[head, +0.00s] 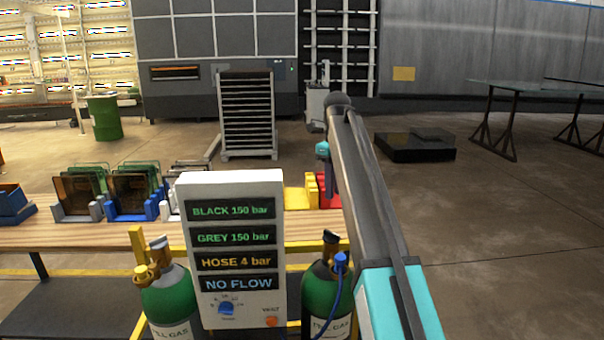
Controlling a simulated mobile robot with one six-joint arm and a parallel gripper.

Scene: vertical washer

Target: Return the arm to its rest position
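My arm rises from the lower right, with a teal lower part and a long dark grey link reaching up to a rounded joint. A small teal part of my arm shows just left of the link, above the table. I cannot make out any gripper fingers; my gripper is hidden or out of view. The white control panel (235,185) left of my arm reads BLACK 150 bar, GREY 150 bar, HOSE 4 bar and NO FLOW. It has a blue knob (226,308) and an orange button (271,321).
Green gas cylinders stand left (172,300) and right (318,300) of the panel. A wooden table (80,235) carries glass panes in racks (130,205), a blue bin (12,203), and yellow (296,198) and red holders (325,190). The floor at right (510,240) is clear.

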